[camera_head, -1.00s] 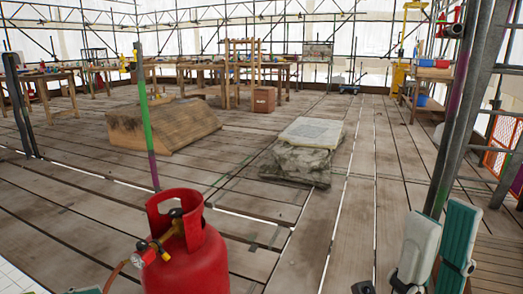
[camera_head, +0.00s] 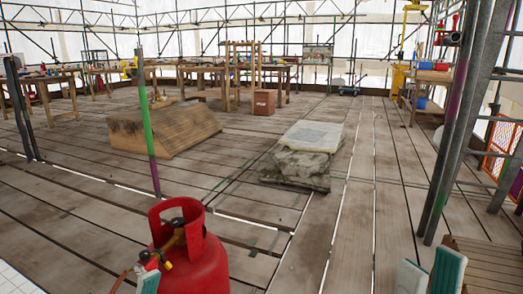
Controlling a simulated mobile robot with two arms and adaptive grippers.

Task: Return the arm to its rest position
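My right gripper (camera_head: 430,268) shows at the bottom right edge of the head view. Its pale grey finger and its teal finger stand apart, with nothing seen between them; the lower part is cut off by the frame.
The red gas cylinder (camera_head: 196,268) with a valve and hose stands close in front. A stone block (camera_head: 300,165) and a wooden block (camera_head: 165,128) lie on the plank floor. Scaffold poles (camera_head: 460,120) rise at right. Workbenches line the back.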

